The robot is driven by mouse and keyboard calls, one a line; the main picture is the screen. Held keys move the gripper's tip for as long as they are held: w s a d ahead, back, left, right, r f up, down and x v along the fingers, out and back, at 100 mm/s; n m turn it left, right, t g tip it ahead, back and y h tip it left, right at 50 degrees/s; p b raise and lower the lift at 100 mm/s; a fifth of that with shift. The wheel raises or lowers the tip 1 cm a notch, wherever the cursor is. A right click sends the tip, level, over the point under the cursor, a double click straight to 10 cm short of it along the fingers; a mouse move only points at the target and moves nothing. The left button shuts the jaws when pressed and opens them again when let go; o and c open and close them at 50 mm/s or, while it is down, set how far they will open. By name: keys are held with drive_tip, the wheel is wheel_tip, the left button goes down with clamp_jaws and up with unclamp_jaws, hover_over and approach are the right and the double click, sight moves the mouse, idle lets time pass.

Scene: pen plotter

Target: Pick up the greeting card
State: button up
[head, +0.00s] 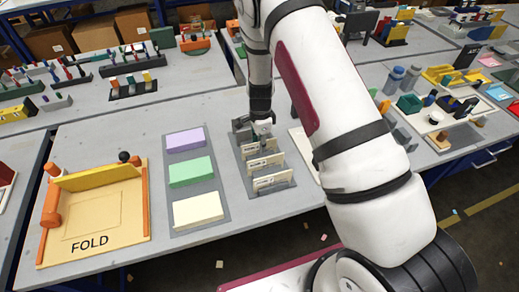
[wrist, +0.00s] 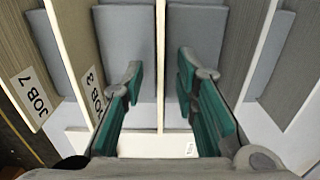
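My gripper (head: 262,126) is over the far end of a grey rack (head: 286,190) that holds several upright pale panels with labels. In the wrist view, its teal fingers (wrist: 160,100) are spread apart. A thin cream upright edge (wrist: 161,60) runs between them, and neither finger touches it visibly. I cannot tell whether it is the greeting card or a panel of the rack. Panels marked JOB 7 (wrist: 33,97) and JOB 3 (wrist: 93,92) stand to the left of the fingers. No item is clearly recognisable as a greeting card; my arm hides part of the bench.
Left of the rack, a grey mat (head: 218,190) carries purple (head: 185,139), green (head: 190,171) and cream (head: 198,209) stacks. A FOLD board (head: 125,228) with a raised yellow flap (head: 95,178) stands further left. Crowded tools fill the right bench.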

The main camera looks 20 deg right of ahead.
drive_tip(key=shift+c, duration=0.4)
clamp_jaws()
